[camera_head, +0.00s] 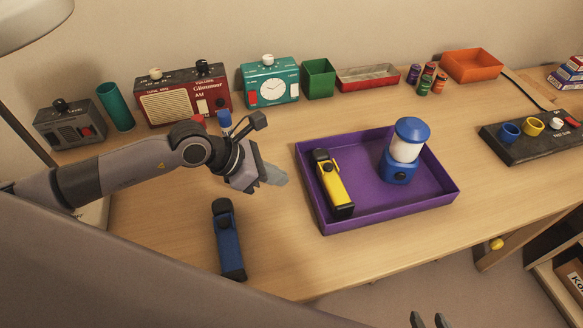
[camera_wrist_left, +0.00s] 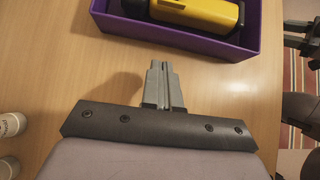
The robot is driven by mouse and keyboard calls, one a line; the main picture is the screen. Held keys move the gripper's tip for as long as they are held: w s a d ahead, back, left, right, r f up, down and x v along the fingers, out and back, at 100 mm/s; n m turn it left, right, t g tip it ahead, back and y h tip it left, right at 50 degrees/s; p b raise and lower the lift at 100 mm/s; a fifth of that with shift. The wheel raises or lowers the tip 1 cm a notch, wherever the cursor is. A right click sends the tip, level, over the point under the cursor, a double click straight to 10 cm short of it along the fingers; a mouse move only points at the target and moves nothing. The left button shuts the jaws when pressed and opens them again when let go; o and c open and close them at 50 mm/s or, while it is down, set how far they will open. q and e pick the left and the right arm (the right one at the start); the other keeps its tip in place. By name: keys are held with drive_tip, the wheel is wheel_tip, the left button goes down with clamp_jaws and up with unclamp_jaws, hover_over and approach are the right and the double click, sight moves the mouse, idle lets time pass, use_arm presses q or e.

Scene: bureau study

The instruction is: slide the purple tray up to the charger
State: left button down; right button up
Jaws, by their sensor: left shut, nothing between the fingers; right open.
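The purple tray (camera_head: 385,215) lies on the desk. A yellow flashlight (camera_head: 333,185) and a blue lantern (camera_head: 400,172) are in it. The charger, a black block with coloured round sockets (camera_head: 530,148), lies to the right, with bare desk between it and the tray. My left gripper (camera_head: 278,176) is shut and empty, just left of the tray's left wall and apart from it. In the left wrist view its closed fingertips (camera_wrist_left: 163,66) point at the tray wall (camera_wrist_left: 180,42). My right gripper (camera_head: 430,320) is open at the bottom edge, below the desk's front edge.
A blue flashlight (camera_head: 228,240) lies left of the tray. The desk between tray and charger is clear.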

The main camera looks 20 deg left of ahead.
sight(305, 176)
use_arm(q)
drive_tip(key=shift+w+d+r, duration=0.1)
drive_tip(key=shift+w+d, duration=0.4)
drive_tip(key=shift+d, duration=0.2)
drive_tip(key=shift+w+d+r, duration=0.1)
drive_tip(key=shift+w+d, duration=0.4)
drive_tip(key=shift+d, duration=0.2)
use_arm(e)
drive_tip(key=shift+r, duration=0.35)
